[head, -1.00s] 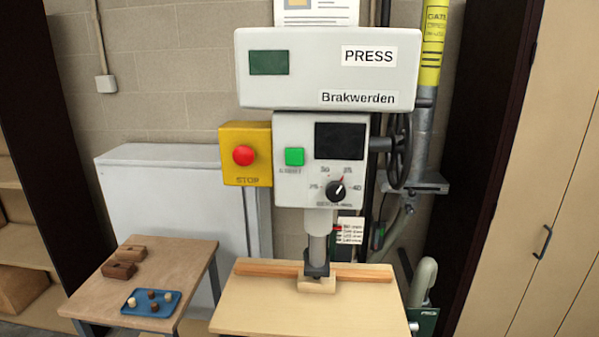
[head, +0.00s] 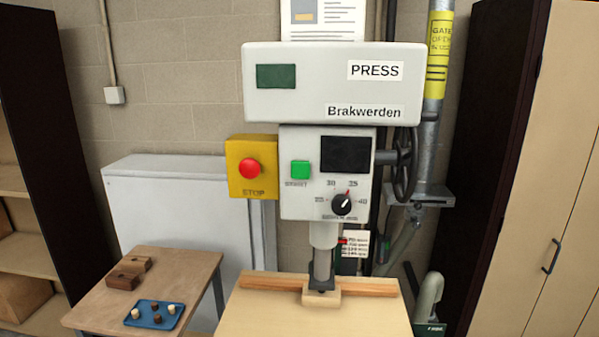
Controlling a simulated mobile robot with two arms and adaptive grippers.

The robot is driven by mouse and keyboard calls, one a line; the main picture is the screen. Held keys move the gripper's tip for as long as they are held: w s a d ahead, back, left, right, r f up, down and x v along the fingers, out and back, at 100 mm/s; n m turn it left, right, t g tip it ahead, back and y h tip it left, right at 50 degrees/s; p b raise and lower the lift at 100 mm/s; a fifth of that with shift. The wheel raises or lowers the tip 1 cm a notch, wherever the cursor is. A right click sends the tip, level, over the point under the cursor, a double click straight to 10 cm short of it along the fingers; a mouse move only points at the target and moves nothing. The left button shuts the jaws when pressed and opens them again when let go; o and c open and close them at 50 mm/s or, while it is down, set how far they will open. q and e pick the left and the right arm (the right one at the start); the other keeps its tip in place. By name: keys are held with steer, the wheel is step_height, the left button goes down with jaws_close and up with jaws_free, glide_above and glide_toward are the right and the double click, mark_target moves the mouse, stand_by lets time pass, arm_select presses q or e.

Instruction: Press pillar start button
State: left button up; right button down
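The press (head: 333,83) stands upright against the wall in the middle of the head view. Its green start button (head: 300,170) is on the grey control panel (head: 297,205), left of a dark display (head: 346,154). A red stop button (head: 249,168) sits on a yellow box (head: 239,188) to the left of the green button. A black dial (head: 342,204) is below the display. The press ram (head: 322,262) reaches down to a wooden block on the press table (head: 312,315). Neither of my grippers shows in the view.
A small wooden table (head: 190,272) at lower left holds brown blocks (head: 123,281) and a blue tray (head: 146,321) with several small pieces. A handwheel (head: 405,165) and a grey pipe are right of the press. Tall cabinets stand at both sides. The space before the control panel looks clear.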

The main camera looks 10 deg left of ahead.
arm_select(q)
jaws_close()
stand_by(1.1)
